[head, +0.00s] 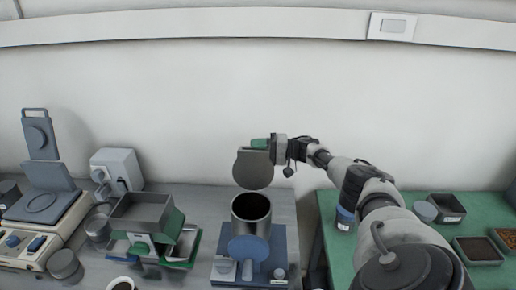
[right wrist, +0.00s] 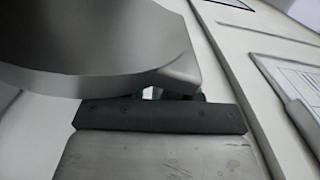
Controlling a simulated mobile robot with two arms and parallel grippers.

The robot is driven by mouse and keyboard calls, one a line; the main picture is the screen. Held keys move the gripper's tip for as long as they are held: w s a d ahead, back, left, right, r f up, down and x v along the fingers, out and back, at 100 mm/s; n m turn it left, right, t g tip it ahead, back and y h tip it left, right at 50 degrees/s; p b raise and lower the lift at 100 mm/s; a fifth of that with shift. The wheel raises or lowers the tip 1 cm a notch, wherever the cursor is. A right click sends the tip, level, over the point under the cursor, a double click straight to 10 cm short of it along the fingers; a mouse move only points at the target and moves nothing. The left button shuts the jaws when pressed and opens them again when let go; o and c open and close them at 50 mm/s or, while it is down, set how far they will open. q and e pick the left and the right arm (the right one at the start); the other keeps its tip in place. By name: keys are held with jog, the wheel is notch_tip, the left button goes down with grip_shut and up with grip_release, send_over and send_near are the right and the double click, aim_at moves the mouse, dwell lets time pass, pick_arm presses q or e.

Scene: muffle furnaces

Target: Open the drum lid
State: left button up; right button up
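The drum (head: 251,213) is a dark metal cylinder on a blue base (head: 276,240); its top is open and its dark inside shows. The round grey lid (head: 253,170) is off the drum, roughly upright in the air just above and behind the opening. My right gripper (head: 268,146) is at the lid's top edge and appears shut on it, with a green part beside the fingers. In the right wrist view the lid (right wrist: 90,40) is large and close, against a dark finger edge (right wrist: 160,116). The exact grip contact is partly hidden. My left gripper is out of view.
Left of the drum stands a green device with a grey tray (head: 140,212), and a beige instrument (head: 45,228) with a raised panel. A green table (head: 330,255) on the right holds trays of granules (head: 478,250).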

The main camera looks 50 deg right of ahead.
jog(key=shift+o, duration=0.3)
jog(key=b+v, duration=0.4)
jog(key=v, duration=0.6)
jog(key=shift+s+d, duration=0.2)
jog(key=shift+d, duration=0.15)
